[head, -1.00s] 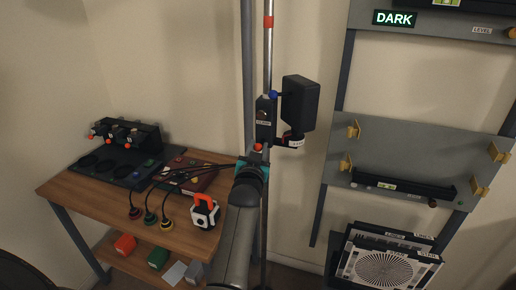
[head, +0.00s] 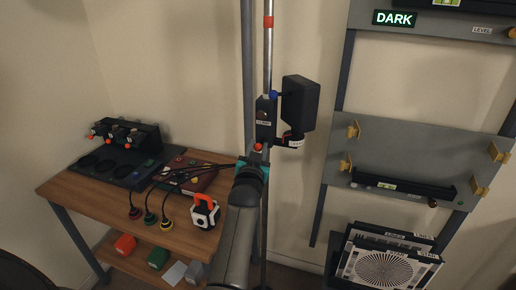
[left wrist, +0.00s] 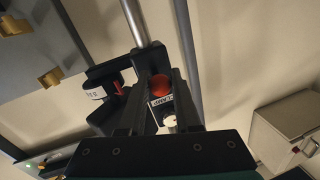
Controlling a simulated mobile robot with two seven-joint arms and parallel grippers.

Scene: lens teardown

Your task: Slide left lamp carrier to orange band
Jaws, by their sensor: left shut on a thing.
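The left lamp carrier (head: 264,125) is a black block on a vertical metal pole (head: 268,60), with a black box-shaped lamp (head: 300,102) on its right side. The orange band (head: 268,22) is on the pole well above the carrier. My left gripper (head: 257,156) reaches the carrier's lower end from below. In the left wrist view the fingers of my left gripper (left wrist: 162,80) are shut on the carrier, around the red knob (left wrist: 160,86) and a label. My right gripper is not in view.
A wooden table (head: 100,205) at the left holds a black tray, cables with coloured ends and an orange-handled white box (head: 205,211). A grey rack panel (head: 415,150) with brass brackets stands at the right. The pole between carrier and band looks clear.

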